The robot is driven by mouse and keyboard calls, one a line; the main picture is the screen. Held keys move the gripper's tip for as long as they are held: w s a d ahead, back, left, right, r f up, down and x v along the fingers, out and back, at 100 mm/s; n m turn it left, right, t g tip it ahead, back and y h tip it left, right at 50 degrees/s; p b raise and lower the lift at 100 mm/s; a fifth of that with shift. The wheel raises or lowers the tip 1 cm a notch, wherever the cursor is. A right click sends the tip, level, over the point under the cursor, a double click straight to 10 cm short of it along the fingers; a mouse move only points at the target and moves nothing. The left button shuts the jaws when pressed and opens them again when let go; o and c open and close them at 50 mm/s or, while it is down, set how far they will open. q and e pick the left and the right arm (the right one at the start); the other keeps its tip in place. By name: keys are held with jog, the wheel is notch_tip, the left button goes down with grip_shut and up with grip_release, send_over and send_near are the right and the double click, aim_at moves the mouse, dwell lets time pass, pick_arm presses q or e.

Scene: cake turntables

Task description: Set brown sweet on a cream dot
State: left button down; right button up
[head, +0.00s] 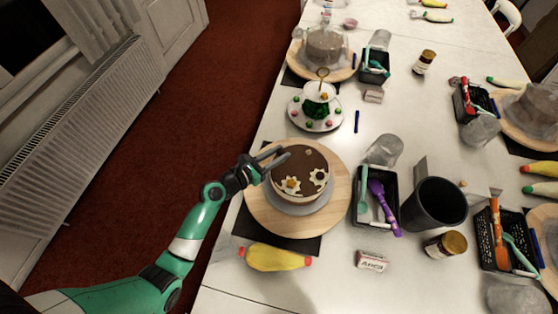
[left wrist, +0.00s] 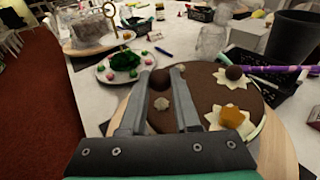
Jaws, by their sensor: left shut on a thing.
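The chocolate cake (head: 300,160) with a brown top stands on a round wooden turntable (head: 335,205). My left gripper (head: 280,156) is over the cake's far left part. In the left wrist view, it is shut on a brown sweet (left wrist: 160,79) between its fingertips. A small cream dot (left wrist: 162,101) shows on the cake between the fingers, nearer the wrist than the sweet. Another small cream dot (head: 309,152) lies near the cake's far edge. Two cream flowers carry an orange sweet (left wrist: 231,116) and another brown sweet (left wrist: 234,72). My right gripper is not in view.
A tiered stand (head: 316,126) with colored sweets is behind the cake. A black tool basket (head: 374,222), an upturned clear glass (head: 383,150) and a dark bucket (head: 436,204) stand to the right. A yellow piping bag (head: 275,258) lies in front.

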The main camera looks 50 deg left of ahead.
pick_arm(q)
jog(key=f+b, duration=0.1)
jog(key=f, duration=0.1)
jog(key=f+b, duration=0.1)
jog(key=shift+w+a+f+b, duration=0.1)
jog(key=shift+w+f+b, duration=0.2)
jog(key=shift+s+f, duration=0.1)
jog(key=shift+f, duration=0.15)
jog(key=c, duration=0.6)
grip_release()
jog(key=shift+c, duration=0.2)
jog(key=shift+s+r, duration=0.1)
jog(key=shift+r, duration=0.25)
jog(key=d+p+v, duration=0.1)
jog(key=p+v, duration=0.2)
jog(key=v, duration=0.8)
jog(key=shift+s+a, duration=0.4)
jog(key=shift+a, duration=0.05)
